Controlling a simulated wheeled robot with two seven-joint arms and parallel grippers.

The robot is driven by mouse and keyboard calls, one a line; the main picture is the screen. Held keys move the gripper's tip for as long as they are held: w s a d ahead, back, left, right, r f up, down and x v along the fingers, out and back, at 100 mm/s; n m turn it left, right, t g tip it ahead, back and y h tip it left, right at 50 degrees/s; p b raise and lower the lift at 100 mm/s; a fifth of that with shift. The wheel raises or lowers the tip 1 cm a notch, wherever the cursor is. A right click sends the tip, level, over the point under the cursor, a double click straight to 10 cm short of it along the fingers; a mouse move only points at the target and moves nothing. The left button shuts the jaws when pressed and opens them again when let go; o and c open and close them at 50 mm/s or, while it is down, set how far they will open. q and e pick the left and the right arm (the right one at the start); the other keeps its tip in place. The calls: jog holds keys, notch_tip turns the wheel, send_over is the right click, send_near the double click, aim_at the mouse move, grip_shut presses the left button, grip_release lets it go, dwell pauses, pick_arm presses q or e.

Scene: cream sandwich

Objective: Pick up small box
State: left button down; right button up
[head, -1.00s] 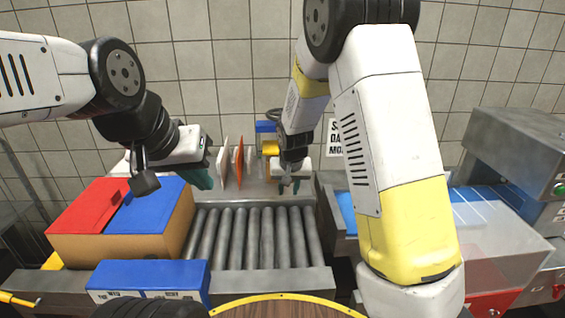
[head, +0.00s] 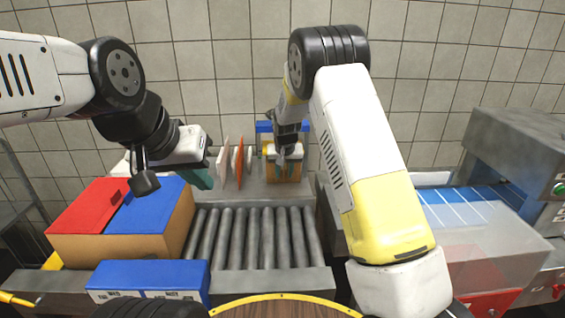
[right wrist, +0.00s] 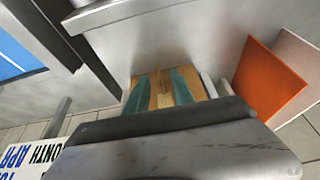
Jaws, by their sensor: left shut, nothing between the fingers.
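The small box (head: 283,175) is tan cardboard and stands at the far end of the roller conveyor, against the back. My right gripper (head: 287,160) is right over it in the head view. In the right wrist view its two teal fingers (right wrist: 160,92) are apart, and the tan box (right wrist: 158,74) shows behind and between them. I cannot tell whether the fingers touch it. My left gripper (head: 201,180) is shut and empty, above the conveyor's left side, away from the box.
A large cardboard box with red and blue flaps (head: 95,248) stands at the left. A blue box (head: 150,277) is at the front. The rollers (head: 250,240) are bare.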

jog(key=x, duration=0.3)
jog(key=shift+w, duration=0.25)
grip_shut()
dwell(1.2)
